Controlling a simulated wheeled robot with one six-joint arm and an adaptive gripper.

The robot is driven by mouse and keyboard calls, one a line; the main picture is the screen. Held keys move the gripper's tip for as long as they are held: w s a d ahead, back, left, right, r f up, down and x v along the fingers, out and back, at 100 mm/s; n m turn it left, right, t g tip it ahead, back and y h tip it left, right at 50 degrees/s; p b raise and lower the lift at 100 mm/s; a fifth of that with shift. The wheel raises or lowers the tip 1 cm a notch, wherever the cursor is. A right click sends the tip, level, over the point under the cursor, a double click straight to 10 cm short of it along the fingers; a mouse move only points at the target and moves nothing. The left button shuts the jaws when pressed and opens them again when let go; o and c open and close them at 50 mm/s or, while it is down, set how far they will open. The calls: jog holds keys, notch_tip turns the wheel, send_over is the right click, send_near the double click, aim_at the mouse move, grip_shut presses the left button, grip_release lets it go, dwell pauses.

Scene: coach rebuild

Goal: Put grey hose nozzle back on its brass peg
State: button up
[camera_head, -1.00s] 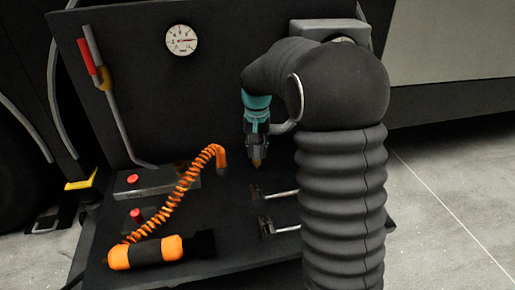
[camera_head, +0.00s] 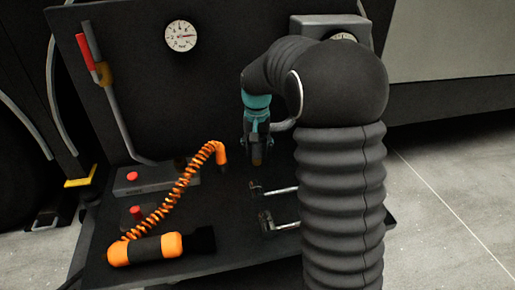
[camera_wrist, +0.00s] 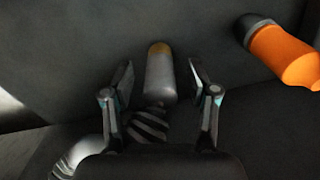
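The grey nozzle (camera_wrist: 160,78) is a smooth grey cylinder with a brownish-yellow end, seen in the middle of the wrist view. A dark striped piece (camera_wrist: 150,124) sits at its near end. My gripper (camera_wrist: 160,82) is open, with one finger on each side of the nozzle and a visible gap on both sides. In the head view my gripper (camera_head: 257,152) points down over the dark bench; a small brownish tip shows between its fingers. I cannot make out a separate brass peg; it may be hidden.
An orange coiled hose (camera_head: 181,188) runs left of my gripper, its orange end (camera_wrist: 283,55) at the wrist view's right. An orange-and-black cylinder (camera_head: 146,249) lies in front. Two metal-barred brackets (camera_head: 281,190) are nearby. A lever (camera_head: 112,95) and gauge (camera_head: 181,36) stand behind.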

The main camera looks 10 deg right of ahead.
notch_tip(320, 180, up, 12)
jog(key=shift+f, duration=0.2)
jog(key=shift+r, duration=0.15)
jog(key=shift+w, duration=0.35)
jog(key=f, duration=0.1)
jog(key=s+f, duration=0.1)
jog(key=f+n, duration=0.1)
jog(key=shift+s+f, duration=0.25)
jog(key=shift+f, duration=0.1)
jog(key=s+r+n+t, duration=0.1)
jog(key=s+t, duration=0.1)
jog(key=s, duration=1.2)
jog(key=s+r+n+t+p, duration=0.1)
jog(key=s+t, duration=0.2)
jog(key=s, duration=1.2)
jog(key=shift+s+r+t, duration=0.3)
